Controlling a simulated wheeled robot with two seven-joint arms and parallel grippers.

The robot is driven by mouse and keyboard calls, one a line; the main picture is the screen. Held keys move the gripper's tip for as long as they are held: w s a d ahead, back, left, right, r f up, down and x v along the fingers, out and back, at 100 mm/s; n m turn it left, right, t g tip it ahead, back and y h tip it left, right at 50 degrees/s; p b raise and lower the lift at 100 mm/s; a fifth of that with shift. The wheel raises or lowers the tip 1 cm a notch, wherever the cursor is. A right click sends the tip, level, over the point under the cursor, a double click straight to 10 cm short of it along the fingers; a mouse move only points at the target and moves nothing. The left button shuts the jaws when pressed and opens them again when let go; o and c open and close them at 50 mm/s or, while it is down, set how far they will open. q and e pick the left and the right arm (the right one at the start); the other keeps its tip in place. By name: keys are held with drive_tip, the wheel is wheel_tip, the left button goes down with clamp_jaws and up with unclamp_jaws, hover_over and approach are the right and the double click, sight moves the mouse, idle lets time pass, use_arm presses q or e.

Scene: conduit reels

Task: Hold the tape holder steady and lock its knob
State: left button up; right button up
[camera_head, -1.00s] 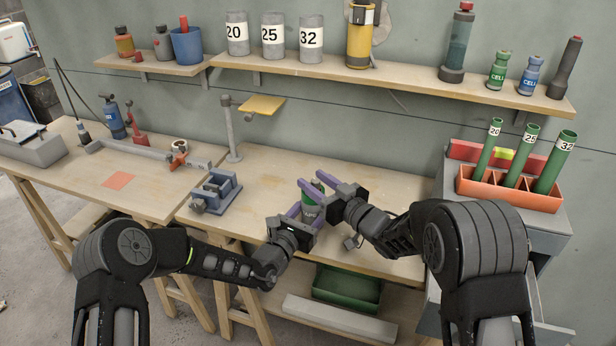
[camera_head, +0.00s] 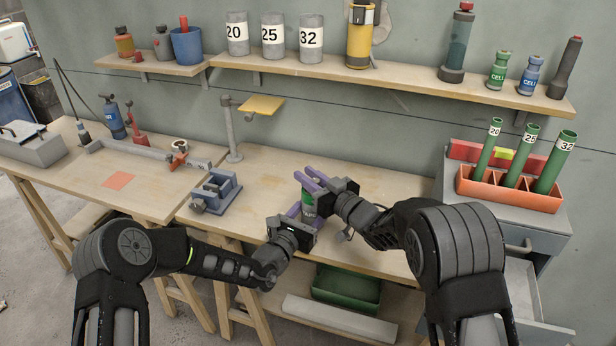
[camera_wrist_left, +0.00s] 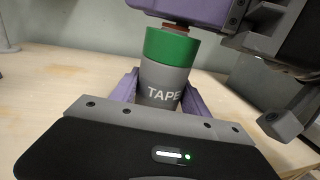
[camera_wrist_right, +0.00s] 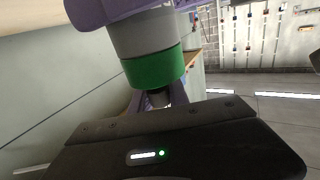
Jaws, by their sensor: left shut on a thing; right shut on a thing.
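The tape holder (camera_head: 307,210) stands upright near the front edge of the right-hand workbench. In the left wrist view it is a grey cylinder marked TAPE (camera_wrist_left: 160,84) with a green band (camera_wrist_left: 172,45) around its top. My left gripper (camera_head: 306,214) is shut on its grey body from the front. My right gripper (camera_head: 309,180) reaches in from the right at the top and is shut on the knob. The knob (camera_wrist_left: 174,25) shows only as a reddish-brown sliver; the purple fingers hide most of it. The right wrist view shows the green band (camera_wrist_right: 154,69) close by.
A blue-grey clamp fixture (camera_head: 216,192) is left of the holder, with a post carrying a yellow plate (camera_head: 261,105) behind. An orange rack (camera_head: 510,190) with green tubes stands at right. The bench behind the holder (camera_head: 370,185) is bare.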

clamp_jaws()
drive_tip(key=shift+d+m+t+h, duration=0.1)
drive_tip(key=shift+m+t+h, duration=0.2)
drive_tip(key=shift+m+h, duration=0.1)
drive_tip(key=shift+w+d+m+t+h, duration=0.15)
drive_tip(key=shift+m+t+h, duration=0.4)
drive_tip(key=shift+h, duration=0.4)
drive_tip(key=shift+d+m+t+h, duration=0.1)
drive_tip(key=shift+m+t+h, duration=0.3)
drive_tip(key=shift+m+h, duration=0.45)
drive_tip(key=shift+w+d+m+t+h, duration=0.15)
drive_tip(key=shift+m+t+h, duration=0.4)
drive_tip(key=shift+h, duration=0.45)
drive_tip(key=o, duration=0.8)
unclamp_jaws()
drive_tip(key=shift+s, duration=0.15)
